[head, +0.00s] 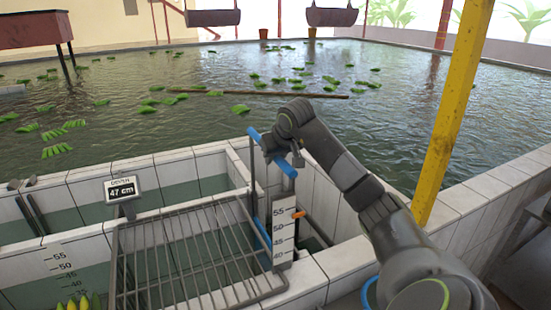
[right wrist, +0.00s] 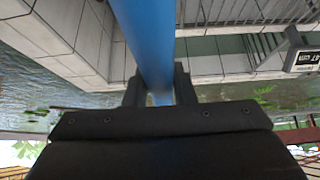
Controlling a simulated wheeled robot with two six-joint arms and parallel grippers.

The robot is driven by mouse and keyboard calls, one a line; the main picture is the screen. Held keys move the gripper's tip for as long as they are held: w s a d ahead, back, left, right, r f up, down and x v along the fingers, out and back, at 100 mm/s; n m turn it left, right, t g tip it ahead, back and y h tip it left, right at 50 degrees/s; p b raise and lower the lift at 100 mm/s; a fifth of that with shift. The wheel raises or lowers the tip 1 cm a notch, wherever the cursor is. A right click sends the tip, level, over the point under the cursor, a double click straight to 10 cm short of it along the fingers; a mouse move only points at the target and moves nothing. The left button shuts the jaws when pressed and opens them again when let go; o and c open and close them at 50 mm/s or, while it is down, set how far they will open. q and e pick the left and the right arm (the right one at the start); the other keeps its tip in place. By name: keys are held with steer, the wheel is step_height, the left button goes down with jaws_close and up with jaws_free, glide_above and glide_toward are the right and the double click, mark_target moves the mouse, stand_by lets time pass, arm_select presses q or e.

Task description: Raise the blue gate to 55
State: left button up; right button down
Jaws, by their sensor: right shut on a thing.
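The blue gate (head: 262,238) stands in a slot in the tiled channel wall, with a blue crossbar handle (head: 287,167) at its top. My right gripper (head: 281,151) is shut on the handle; in the right wrist view the blue bar (right wrist: 145,40) passes between its two fingers (right wrist: 160,92). A white scale (head: 283,235) marked 55, 50, 45 and 40 stands beside the gate. An orange pointer (head: 300,214) shows at its right edge, about level with the 55. A depth display (head: 122,190) reads 47 cm. My left gripper is out of view.
A metal grate (head: 190,262) lies over the channel left of the gate. A yellow post (head: 455,110) rises on the right, close to my right arm. A second scale (head: 62,268) and green-yellow fruit (head: 80,303) show at lower left. Green bunches float in the pool.

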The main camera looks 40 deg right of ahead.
steer(key=shift+r+p, duration=0.5)
steer(key=shift+r, duration=0.6)
steer(key=shift+f, duration=0.15)
jaws_free()
steer(key=shift+f, duration=0.1)
stand_by(0.5)
steer(key=shift+p+v, duration=1.3)
steer(key=shift+v, duration=2.15)
steer(key=shift+p+v, duration=0.65)
steer(key=shift+v, duration=1.45)
steer(key=shift+s+d, duration=0.1)
steer(key=shift+f, duration=0.15)
